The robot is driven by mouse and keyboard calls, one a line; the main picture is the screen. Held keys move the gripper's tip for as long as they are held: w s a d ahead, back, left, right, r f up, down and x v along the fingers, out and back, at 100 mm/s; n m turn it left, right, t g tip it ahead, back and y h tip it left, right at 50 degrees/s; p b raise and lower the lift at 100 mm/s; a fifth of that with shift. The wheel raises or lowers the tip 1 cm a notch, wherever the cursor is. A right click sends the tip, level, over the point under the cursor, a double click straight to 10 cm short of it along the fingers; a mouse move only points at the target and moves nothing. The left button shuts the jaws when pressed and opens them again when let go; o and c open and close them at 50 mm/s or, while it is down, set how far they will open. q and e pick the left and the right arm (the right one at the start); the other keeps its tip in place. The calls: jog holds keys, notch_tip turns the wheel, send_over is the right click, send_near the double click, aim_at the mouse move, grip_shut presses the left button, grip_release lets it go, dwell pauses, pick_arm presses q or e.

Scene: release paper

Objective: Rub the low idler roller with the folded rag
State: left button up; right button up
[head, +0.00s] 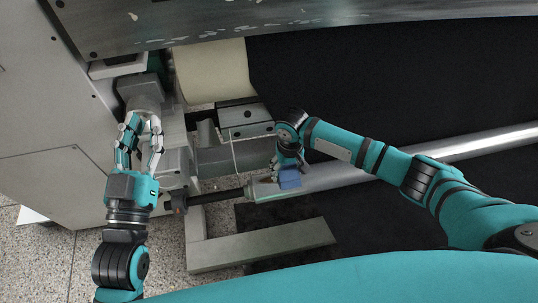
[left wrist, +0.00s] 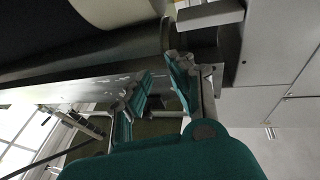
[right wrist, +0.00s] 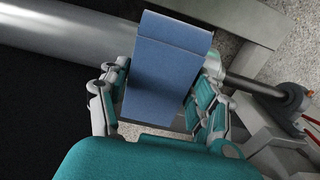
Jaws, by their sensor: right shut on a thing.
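The low idler roller (head: 340,174) is a long silver cylinder running from the middle of the head view to the right edge. It also shows at the upper left of the right wrist view (right wrist: 65,30). The folded rag (head: 289,178) is blue and lies at the roller's left part; it fills the middle of the right wrist view (right wrist: 165,75). My right gripper (head: 287,157) is shut on the rag. I cannot tell whether the rag presses on the roller. My left gripper (head: 141,122) is open and empty, with fingers apart, beside the machine's left side frame.
A cream paper roll (head: 212,72) sits above, under a grey metal beam (head: 200,22). A dark web (head: 400,75) fills the right behind my right arm. A dark shaft (head: 215,197) extends left of the roller. A grey floor frame (head: 262,245) lies below on speckled floor.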

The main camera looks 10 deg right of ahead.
jog(key=shift+r+p, duration=0.7)
jog(key=shift+p, duration=0.1)
jog(key=shift+r+p, duration=0.25)
jog(key=shift+p, duration=0.1)
pick_arm(q)
jog(key=s+a+f+g+y, duration=0.1)
jog(key=f+g, duration=0.3)
jog(key=f, duration=0.2)
jog(key=s+a+f+g+y, duration=0.1)
jog(key=a+f+g, duration=0.1)
jog(key=f+g, duration=0.2)
jog(key=shift+s+a+f+y+p, duration=0.15)
jog(key=shift+s+f+y+p, duration=0.2)
jog(key=shift+f, duration=0.8)
pick_arm(e)
jog(key=shift+r, duration=0.2)
jog(key=shift+r, duration=0.1)
